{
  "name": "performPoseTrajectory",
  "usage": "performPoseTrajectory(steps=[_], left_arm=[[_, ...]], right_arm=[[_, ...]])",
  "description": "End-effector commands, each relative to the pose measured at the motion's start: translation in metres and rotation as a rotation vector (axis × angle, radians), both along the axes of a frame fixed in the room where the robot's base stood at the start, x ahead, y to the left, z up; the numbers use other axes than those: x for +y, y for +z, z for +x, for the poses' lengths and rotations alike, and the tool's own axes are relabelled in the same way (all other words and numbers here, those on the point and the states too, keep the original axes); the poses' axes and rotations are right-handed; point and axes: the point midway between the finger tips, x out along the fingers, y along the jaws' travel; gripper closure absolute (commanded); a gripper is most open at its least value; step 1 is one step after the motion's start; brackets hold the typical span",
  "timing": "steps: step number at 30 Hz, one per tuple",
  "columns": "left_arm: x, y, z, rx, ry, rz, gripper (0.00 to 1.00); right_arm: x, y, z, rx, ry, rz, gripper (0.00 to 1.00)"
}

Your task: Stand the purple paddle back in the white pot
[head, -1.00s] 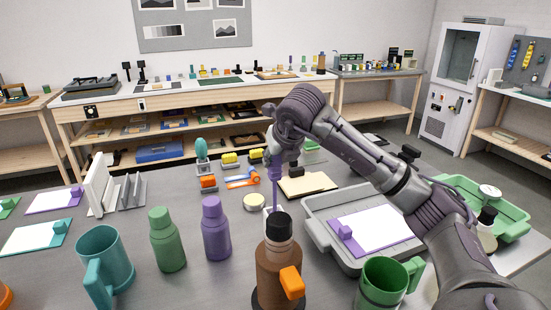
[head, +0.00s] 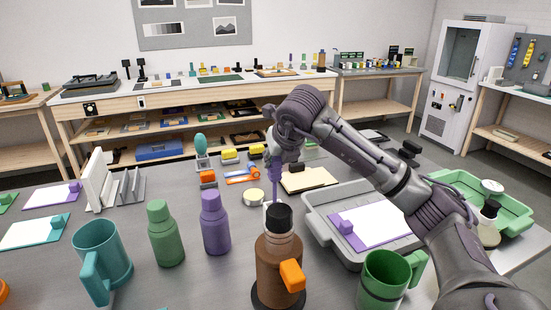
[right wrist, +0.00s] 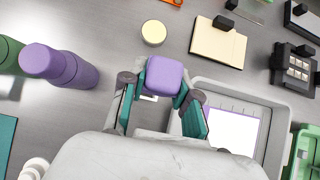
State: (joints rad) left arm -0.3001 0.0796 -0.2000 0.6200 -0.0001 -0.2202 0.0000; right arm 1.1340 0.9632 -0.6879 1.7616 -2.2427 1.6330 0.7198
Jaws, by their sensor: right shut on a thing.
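My right gripper (head: 278,166) is shut on the purple paddle (head: 275,182) and holds it upright near the middle of the table. In the right wrist view the paddle's purple block-like top (right wrist: 164,75) sits between the two fingers. The white pot (head: 267,207) shows only as a small pale edge behind the brown bottle. In the wrist view a white edge (right wrist: 149,98) shows just under the paddle. The paddle's lower end is at the pot's mouth; I cannot tell how far inside it is. My left gripper is not in view.
The brown bottle (head: 279,250) with a black cap stands just in front of the pot. A purple bottle (head: 215,225) and a green bottle (head: 165,235) stand to the left. A grey tray (head: 318,222) lies to the right, and a round cream lid (head: 253,196) lies behind.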

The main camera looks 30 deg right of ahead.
Motion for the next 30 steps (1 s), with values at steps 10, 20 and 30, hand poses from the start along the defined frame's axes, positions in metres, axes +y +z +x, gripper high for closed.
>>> performPoseTrajectory(steps=[10, 20, 30], left_arm=[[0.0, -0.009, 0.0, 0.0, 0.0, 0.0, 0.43], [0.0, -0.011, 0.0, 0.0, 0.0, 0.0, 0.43], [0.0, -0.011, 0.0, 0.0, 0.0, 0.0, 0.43]], right_arm=[[0.0, -0.01, 0.0, 0.0, 0.0, 0.0, 1.0], [0.0, -0.013, 0.0, 0.0, 0.0, 0.0, 1.0], [0.0, -0.013, 0.0, 0.0, 0.0, 0.0, 0.63]])
